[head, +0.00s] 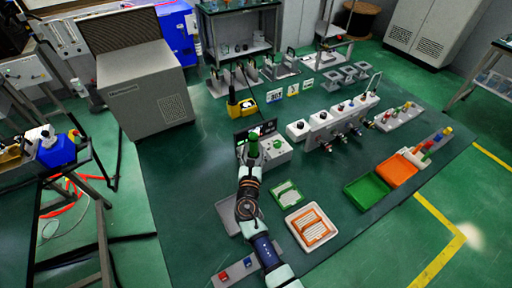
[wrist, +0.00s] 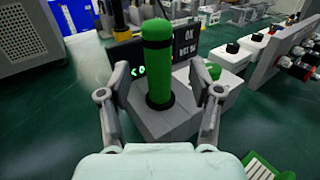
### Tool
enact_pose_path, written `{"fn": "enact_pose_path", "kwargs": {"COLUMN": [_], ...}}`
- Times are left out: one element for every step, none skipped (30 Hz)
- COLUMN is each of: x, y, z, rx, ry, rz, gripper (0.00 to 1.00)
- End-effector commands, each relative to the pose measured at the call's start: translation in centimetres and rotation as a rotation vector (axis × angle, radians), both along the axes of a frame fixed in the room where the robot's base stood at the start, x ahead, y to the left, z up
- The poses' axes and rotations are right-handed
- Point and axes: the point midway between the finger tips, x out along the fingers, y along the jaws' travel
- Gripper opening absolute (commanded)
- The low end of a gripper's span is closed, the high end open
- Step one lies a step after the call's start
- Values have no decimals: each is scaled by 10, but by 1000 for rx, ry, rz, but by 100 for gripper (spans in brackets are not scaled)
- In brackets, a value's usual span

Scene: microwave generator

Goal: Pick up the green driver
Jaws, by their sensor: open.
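The green driver (wrist: 157,62) stands upright in the wrist view, its lower end in or against a grey block (wrist: 163,122). My gripper (wrist: 160,84) is open, with one finger left of the driver and one right of it. Gaps show between the fingers and the driver, and nothing is held. In the head view a green piece of the driver (head: 253,149) shows at the end of my arm. My gripper there is small and its fingers are hard to make out.
A dark display with green characters (wrist: 138,71) stands just behind the driver. A white box with a green knob (head: 278,146) is close on the right. A white tray (head: 290,222) and a green tray (head: 366,193) lie farther right. Bare green mat (head: 185,190) lies left.

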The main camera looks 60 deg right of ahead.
Motion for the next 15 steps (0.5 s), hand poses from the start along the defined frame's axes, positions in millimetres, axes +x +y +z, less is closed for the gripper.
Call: {"fn": "enact_pose_path", "kwargs": {"x": [1, 1, 2, 3, 6, 9, 13, 15, 18, 19, 20, 22, 23, 23, 24], "y": [-2, -3, -4, -7, -12, -18, -23, -28, -35, -39, -43, -46, -48, -48, -49], "z": [-1, -1, -1, -2, -2, -2, -2, -3, -2, -2, -2, -2, -1, 0, 1], "rx": [0, 0, 0, 0, 0, 0, -1, 0, 0, 0, 0, 1, 1, 1, 1], "ry": [-1, -1, -1, -1, -2, -2, -3, -2, -2, -2, -3, -2, -2, -2, -2], "rz": [-1, 0, -1, -1, -1, -1, -1, -1, -1, -2, -2, -1, -1, 0, 0], "gripper": [64, 64, 64, 64, 64, 64, 64, 64, 64, 64, 64, 64, 64, 64, 64]}}
